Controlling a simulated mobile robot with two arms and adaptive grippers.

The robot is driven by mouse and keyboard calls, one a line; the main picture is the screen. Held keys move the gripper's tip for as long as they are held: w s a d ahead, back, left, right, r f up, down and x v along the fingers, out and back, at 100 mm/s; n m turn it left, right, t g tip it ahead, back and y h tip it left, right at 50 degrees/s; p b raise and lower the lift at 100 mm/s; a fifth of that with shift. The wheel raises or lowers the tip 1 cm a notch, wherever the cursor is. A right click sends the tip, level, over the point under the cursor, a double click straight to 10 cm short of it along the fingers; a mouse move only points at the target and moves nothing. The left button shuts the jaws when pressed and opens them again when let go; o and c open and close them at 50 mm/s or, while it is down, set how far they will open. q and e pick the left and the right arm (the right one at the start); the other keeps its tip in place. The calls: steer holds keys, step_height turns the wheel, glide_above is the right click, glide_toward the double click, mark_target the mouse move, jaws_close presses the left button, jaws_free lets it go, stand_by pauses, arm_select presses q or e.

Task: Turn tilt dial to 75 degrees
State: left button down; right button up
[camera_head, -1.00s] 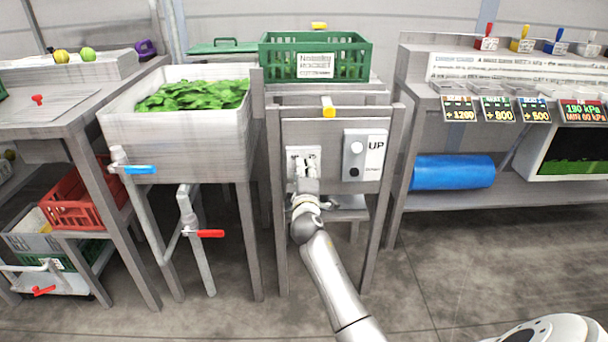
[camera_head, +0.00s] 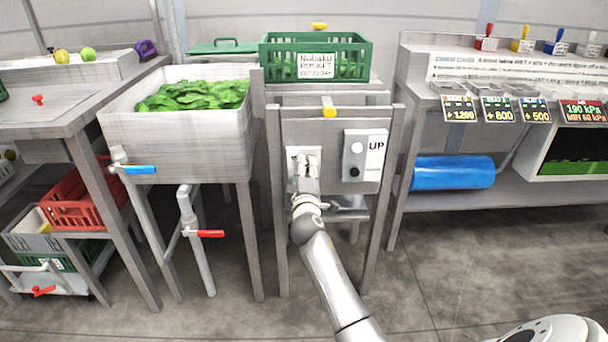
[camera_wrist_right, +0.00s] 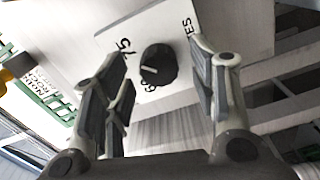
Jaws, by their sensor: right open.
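The tilt dial (camera_wrist_right: 158,65) is a round black knob with a pale pointer line on a white plate (camera_wrist_right: 207,18) in the right wrist view. Printed marks beside it are partly hidden; "75" shows sideways, and letters ending in "ES". My right gripper (camera_wrist_right: 162,75) is open, with one finger on each side of the knob and a gap to each. In the head view my right gripper (camera_head: 304,172) is in front of the plate on the stand's panel and hides the dial. My left gripper is not in view.
Right of the dial plate is a grey control box (camera_head: 353,155) with buttons and an "UP" label.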

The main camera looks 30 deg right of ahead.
steer(key=shift+s, duration=0.1)
steer(key=v, duration=1.2)
